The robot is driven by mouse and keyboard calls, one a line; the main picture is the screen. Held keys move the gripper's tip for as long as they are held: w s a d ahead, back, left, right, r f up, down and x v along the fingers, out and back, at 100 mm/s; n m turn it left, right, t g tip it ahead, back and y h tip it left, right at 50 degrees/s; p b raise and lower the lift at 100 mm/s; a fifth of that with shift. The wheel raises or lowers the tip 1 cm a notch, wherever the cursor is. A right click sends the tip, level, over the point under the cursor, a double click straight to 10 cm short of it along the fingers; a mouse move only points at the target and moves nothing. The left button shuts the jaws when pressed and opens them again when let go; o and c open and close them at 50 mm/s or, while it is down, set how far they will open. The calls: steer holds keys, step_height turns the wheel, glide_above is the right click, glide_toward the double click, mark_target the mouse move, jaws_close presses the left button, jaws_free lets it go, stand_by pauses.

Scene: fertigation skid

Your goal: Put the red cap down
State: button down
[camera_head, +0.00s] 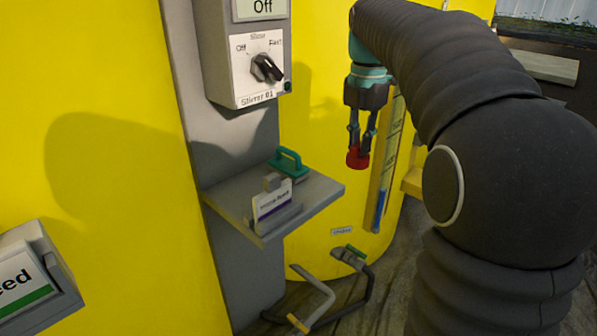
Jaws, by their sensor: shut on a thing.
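The red cap (357,158) is between the fingertips of my gripper (359,152). My gripper points down and is shut on the cap, holding it in the air. It appears just beyond the right corner of a small grey shelf (325,190) and above the shelf's level in the picture. The yellow tank and a level gauge stand behind it. The underside of the cap is not visible.
A stirrer switch box (245,55) hangs above. A level gauge (385,175) runs down the yellow tank (310,130).

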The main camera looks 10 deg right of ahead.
steer(key=w+a+f, duration=0.2)
steer(key=w, duration=0.1)
steer(key=w+a+f, duration=0.1)
steer(key=w+f, duration=0.1)
steer(key=w+a+f, duration=0.2)
steer(key=w, duration=0.1)
steer(key=shift+w+a+f, duration=0.15)
steer(key=shift+w+a, duration=0.15)
steer(key=shift+a, duration=0.05)
steer(key=shift+f, duration=2)
steer(key=c, duration=1.2)
jaws_free()
steer(key=shift+o, duration=0.2)
